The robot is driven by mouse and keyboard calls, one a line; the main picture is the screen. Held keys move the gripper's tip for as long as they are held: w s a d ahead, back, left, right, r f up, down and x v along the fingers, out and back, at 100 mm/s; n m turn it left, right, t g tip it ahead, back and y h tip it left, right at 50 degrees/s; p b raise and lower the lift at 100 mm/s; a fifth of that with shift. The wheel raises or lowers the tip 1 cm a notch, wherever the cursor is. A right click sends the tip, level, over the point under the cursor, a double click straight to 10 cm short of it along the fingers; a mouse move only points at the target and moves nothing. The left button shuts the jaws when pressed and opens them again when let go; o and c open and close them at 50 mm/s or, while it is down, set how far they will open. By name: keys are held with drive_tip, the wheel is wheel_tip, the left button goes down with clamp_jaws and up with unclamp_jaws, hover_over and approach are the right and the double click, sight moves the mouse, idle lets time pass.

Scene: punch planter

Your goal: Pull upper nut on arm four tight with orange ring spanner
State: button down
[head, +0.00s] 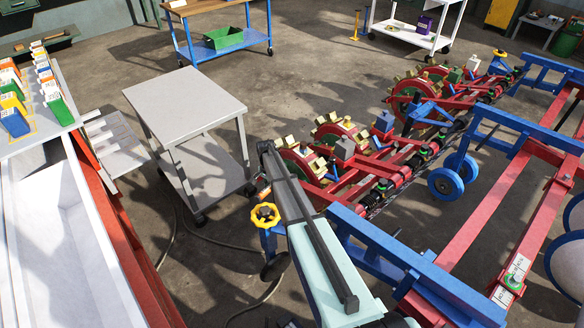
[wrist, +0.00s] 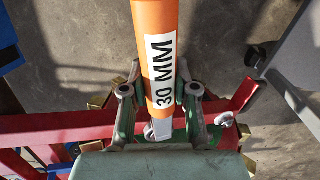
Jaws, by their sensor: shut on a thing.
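The orange ring spanner (wrist: 155,25), with a white "30 MM" label, fills the upper middle of the wrist view. My gripper (wrist: 159,98) has one finger on each side of its shaft and is shut on it. The shaft's grey end shows near my gripper's palm; the ring end is out of view. A red planter arm (wrist: 75,127) passes below my gripper. In the head view the red planter (head: 345,150) has several wheels and arms in a row.
A yellow handwheel (head: 265,215) stands close left of my arm. A grey trolley (head: 185,105) stands left of the planter. A blue frame beam (head: 400,265) lies right of my arm. Open floor (head: 315,60) lies behind the trolley.

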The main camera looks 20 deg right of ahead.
drive_tip(key=shift+s+d+r, duration=0.1)
drive_tip(key=shift+s, duration=0.05)
drive_tip(key=shift+r, duration=0.15)
drive_tip(key=shift+w+r+p, duration=0.25)
drive_tip(key=shift+r+p, duration=0.1)
drive_tip(key=shift+r, duration=0.25)
drive_tip(key=shift+w+r+p, duration=0.25)
drive_tip(key=shift+r+p, duration=0.05)
drive_tip(key=shift+r, duration=0.3)
drive_tip(key=shift+a+r, duration=0.1)
drive_tip(key=shift+a, duration=0.1)
drive_tip(key=shift+w+a+r+p, duration=0.1)
drive_tip(key=shift+w+r+p, duration=0.25)
drive_tip(key=shift+r, duration=0.4)
drive_tip(key=shift+w+a+r+p, duration=0.1)
drive_tip(key=shift+w+r+p, duration=0.25)
drive_tip(key=shift+r, duration=0.4)
drive_tip(key=shift+w+r+p, duration=0.2)
drive_tip(key=shift+r+p, duration=0.2)
drive_tip(key=shift+r, duration=0.35)
drive_tip(key=shift+s+d+r+n, duration=0.1)
drive_tip(key=shift+s+d+n, duration=0.05)
drive_tip(key=shift+s+n, duration=0.15)
drive_tip(key=shift+w+p, duration=0.1)
drive_tip(key=shift+p, duration=0.2)
